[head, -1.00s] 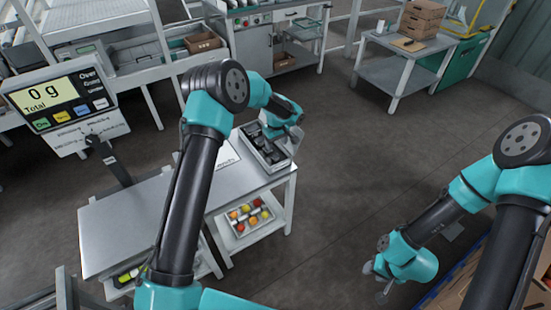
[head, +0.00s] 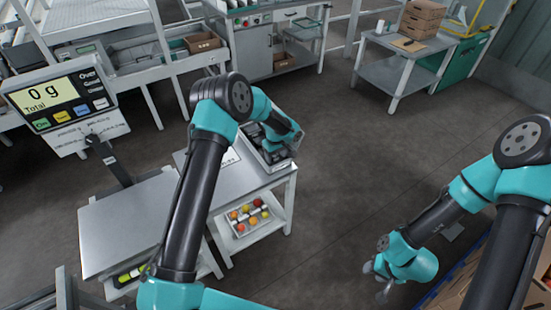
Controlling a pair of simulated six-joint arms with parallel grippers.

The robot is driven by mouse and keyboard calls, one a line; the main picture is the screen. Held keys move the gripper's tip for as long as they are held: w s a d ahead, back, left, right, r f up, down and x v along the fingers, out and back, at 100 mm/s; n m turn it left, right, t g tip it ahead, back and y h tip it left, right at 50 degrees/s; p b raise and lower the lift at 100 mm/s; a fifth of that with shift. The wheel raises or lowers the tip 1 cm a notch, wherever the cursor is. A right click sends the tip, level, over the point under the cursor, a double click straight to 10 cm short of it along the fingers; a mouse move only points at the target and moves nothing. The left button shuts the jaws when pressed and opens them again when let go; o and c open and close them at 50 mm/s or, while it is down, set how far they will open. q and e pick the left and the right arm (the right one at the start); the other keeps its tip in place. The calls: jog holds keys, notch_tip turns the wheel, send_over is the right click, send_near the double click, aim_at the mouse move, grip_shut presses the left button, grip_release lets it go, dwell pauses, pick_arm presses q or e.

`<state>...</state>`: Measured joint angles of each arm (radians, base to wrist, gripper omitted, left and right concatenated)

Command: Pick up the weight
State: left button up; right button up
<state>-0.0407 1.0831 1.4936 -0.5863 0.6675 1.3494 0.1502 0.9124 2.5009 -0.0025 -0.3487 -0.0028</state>
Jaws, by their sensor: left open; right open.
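A grey tray (head: 272,164) sits at the far right end of a low steel table. Dark shapes (head: 254,136) show in it, partly hidden by my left arm; I cannot tell a single weight among them. My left gripper (head: 293,148) is over the right side of the tray, open, its fingertips small and hard to make out. I cannot tell whether it touches anything. My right gripper (head: 378,280) is open and empty, low at the right, away from the table.
A scale display (head: 50,98) reads 0 g, behind the bare steel scale plate (head: 120,225) at the left.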

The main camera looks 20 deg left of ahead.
aim_at(276, 156)
dwell(0.5)
pick_arm(q)
jog(key=c, duration=1.1)
jog(key=shift+r, duration=0.1)
jog(key=shift+r, duration=0.25)
notch_tip(276, 156, up, 3)
jog(key=s+d, duration=0.1)
jog(key=s, duration=0.4)
jog(key=s+d, duration=0.2)
jog(key=s, duration=0.3)
jog(key=s+d+r, duration=0.1)
jog(key=s, duration=0.4)
jog(key=shift+s+d+r, duration=0.1)
jog(key=shift+s+d, duration=0.1)
